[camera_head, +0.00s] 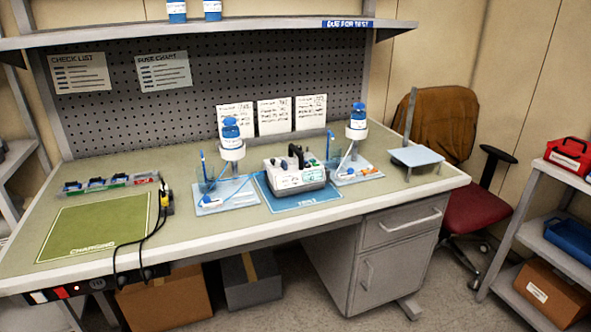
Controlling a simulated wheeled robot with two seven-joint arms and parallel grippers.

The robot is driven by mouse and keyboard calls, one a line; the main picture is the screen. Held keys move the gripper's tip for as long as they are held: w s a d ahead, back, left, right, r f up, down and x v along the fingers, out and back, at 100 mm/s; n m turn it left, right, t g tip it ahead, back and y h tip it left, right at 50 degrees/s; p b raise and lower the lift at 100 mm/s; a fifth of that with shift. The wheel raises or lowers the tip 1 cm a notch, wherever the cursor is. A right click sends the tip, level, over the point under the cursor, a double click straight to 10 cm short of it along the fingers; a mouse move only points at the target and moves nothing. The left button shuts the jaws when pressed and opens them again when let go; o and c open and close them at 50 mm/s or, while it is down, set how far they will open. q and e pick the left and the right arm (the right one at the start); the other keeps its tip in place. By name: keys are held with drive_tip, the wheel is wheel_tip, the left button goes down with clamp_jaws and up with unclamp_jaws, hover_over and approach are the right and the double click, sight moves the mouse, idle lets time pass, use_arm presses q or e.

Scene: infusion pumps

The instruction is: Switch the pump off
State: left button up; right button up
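The pump (296,172), a white and grey box with dark parts on top and a small greenish display on its front, stands upright on a blue mat (303,199) near the middle of the workbench. Its buttons are too small to read. Neither of my grippers shows in the head view.
Two stands with blue-capped bottles (231,138) (357,123) flank the pump closely on the bench (400,188). A green charging mat (97,226), black cables (160,205) and a row of small coloured items (97,184) lie at left. A small raised platform (416,156) stands at right.

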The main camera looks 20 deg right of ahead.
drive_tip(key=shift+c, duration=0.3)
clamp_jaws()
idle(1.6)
